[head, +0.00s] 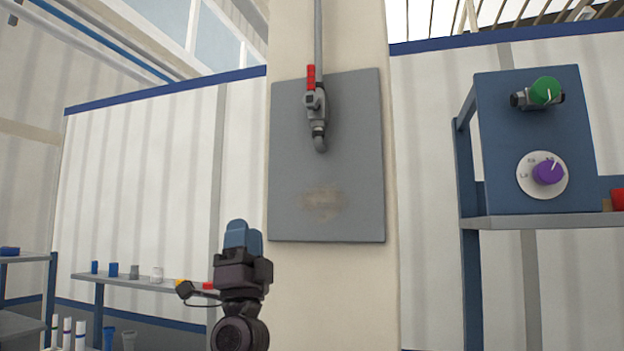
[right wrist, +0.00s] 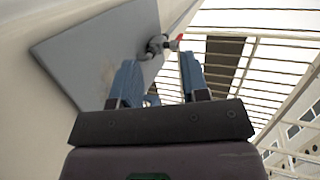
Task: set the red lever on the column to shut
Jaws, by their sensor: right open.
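The red lever (head: 311,77) is on a grey valve (head: 316,103) high on the cream column (head: 290,35). It points up, roughly in line with the vertical pipe (head: 318,35). The valve sits in front of a grey plate (head: 345,160) fixed to the column. My right gripper (head: 243,237) is below and left of the lever, clear of it, with its blue fingers pointing up. In the right wrist view my right gripper (right wrist: 160,78) is open and empty. The lever (right wrist: 180,40) shows small beyond its fingertips, partly hidden. My left gripper is not in view.
At right, a blue panel (head: 500,150) with a green knob (head: 545,91) and a purple dial (head: 549,172) stands on a grey shelf (head: 560,221). At lower left, a low shelf (head: 140,283) holds small coloured pieces. The space before the plate looks clear.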

